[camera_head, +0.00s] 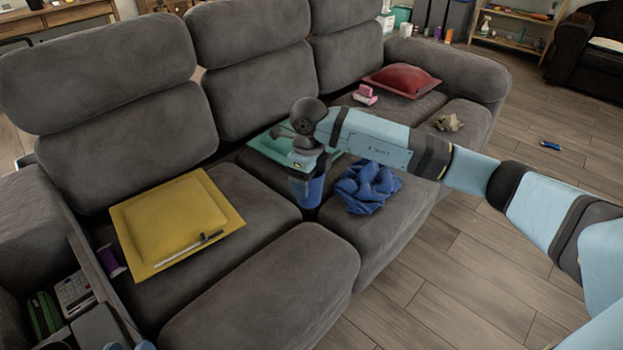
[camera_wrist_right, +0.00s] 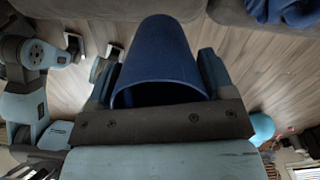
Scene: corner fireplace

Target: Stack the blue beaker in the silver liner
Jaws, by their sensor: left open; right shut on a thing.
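The blue beaker (camera_head: 308,191) is in my right gripper (camera_head: 306,172), over the gap between the sofa's seat cushions. In the right wrist view the beaker (camera_wrist_right: 165,55) sits between the two fingers of the right gripper (camera_wrist_right: 163,82), its rim toward the camera. My left gripper (camera_wrist_right: 88,54) shows at the left of the wrist view, apart from the beaker, with its fingers spread and nothing seen between them. I cannot make out the silver liner in either view.
A crumpled blue cloth (camera_head: 367,187) lies right of the beaker. A yellow cushion (camera_head: 170,215) with a pen-like item lies on the left seat. A red cushion (camera_head: 402,80) and a pink item (camera_head: 365,95) lie further back. A calculator (camera_head: 75,292) is at lower left. The wooden floor at right is mostly clear.

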